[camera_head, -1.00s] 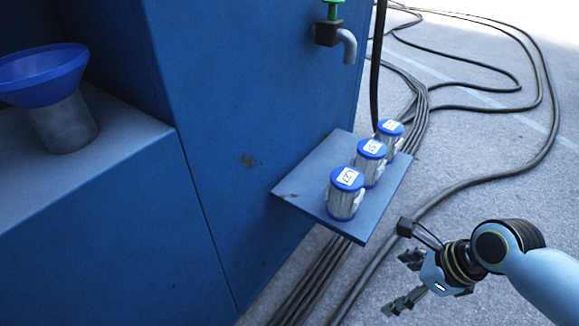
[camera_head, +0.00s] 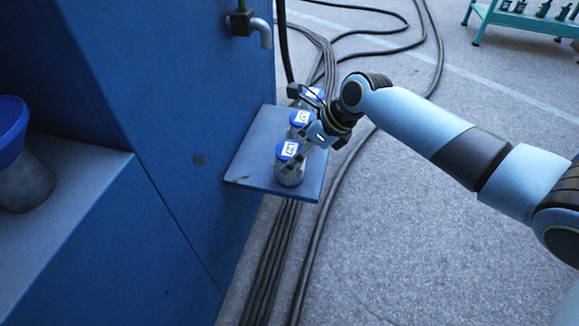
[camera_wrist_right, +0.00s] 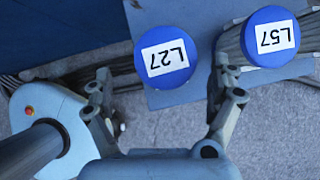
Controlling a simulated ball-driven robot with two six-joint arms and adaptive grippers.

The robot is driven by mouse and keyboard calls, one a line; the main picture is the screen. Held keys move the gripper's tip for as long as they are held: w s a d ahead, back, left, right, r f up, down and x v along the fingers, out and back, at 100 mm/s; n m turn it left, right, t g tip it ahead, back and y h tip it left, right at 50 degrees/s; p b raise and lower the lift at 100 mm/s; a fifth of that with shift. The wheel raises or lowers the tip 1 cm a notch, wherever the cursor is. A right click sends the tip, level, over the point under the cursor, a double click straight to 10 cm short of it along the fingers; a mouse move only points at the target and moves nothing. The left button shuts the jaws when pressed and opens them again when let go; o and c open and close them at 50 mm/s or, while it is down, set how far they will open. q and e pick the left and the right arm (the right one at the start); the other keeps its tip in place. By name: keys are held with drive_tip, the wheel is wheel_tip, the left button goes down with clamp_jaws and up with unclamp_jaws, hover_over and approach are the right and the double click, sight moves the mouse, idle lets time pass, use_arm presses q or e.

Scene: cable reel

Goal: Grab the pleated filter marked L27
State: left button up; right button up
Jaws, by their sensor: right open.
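The pleated filter marked L27 (camera_head: 289,172) stands upright at the near end of a blue shelf (camera_head: 247,170). It has a blue cap with a white label. The filter marked L57 (camera_wrist_right: 270,36) is just outside the right finger. My left gripper is not in view.
A blue cabinet (camera_head: 170,120) rises left of the shelf. Black cables (camera_head: 312,235) run on the floor. A green rack (camera_head: 525,18) stands at the far right.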

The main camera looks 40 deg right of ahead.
drive_tip(key=x, duration=0.1)
drive_tip(key=b+x, duration=0.1)
drive_tip(key=x, duration=0.1)
drive_tip(key=b+x, duration=0.1)
drive_tip(key=x, duration=0.1)
drive_tip(key=shift+d, duration=0.3)
drive_tip(key=shift+r, duration=0.1)
drive_tip(key=c, duration=1.5)
drive_tip(key=shift+r, duration=0.1)
